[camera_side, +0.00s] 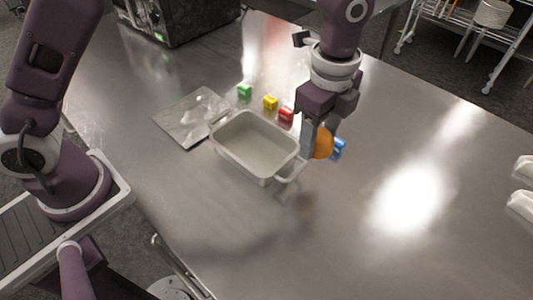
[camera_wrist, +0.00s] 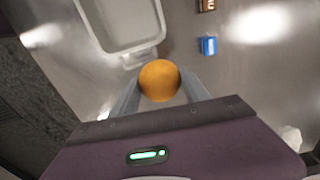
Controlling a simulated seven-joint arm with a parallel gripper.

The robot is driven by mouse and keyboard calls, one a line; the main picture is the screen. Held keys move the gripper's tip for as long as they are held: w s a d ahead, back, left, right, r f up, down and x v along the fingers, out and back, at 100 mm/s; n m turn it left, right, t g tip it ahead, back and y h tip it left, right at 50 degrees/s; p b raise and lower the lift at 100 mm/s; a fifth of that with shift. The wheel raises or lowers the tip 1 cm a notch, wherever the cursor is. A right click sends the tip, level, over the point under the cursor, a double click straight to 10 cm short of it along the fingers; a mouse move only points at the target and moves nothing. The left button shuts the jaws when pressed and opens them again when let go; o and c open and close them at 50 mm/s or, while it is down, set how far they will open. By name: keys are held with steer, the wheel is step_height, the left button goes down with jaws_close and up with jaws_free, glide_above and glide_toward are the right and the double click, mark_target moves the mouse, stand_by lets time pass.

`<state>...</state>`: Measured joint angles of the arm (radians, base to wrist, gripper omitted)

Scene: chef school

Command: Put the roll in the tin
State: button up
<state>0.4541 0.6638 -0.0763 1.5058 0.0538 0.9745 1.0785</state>
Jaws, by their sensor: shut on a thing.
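The round orange-brown roll (camera_side: 323,142) is between the fingers of my gripper (camera_side: 309,150), beside the tin's right end. In the wrist view the roll (camera_wrist: 159,81) sits between the two grey fingertips (camera_wrist: 160,90), which are shut on it. The grey rectangular tin (camera_side: 238,166) stands on the table, left of my gripper in the side view. In the wrist view the tin (camera_wrist: 133,48) lies just above the roll, and its near handle is close to it. The visible part of the tin's inside is empty. My fingers partly hide the roll in the side view.
Green (camera_side: 244,91), yellow (camera_side: 270,102) and red (camera_side: 286,114) blocks stand behind the tin. A blue block (camera_side: 339,148) is just right of the roll. A flat shiny sheet (camera_side: 190,118) lies left of the tin. The table's right side is clear.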

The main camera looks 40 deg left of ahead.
glide_above(255, 154)
steer(key=shift+n, duration=0.3)
step_height(255, 154, down, 9)
steer(key=shift+s+f, duration=0.1)
steer(key=shift+f, duration=0.3)
steer(key=o, duration=1.1)
steer(key=shift+f, duration=0.1)
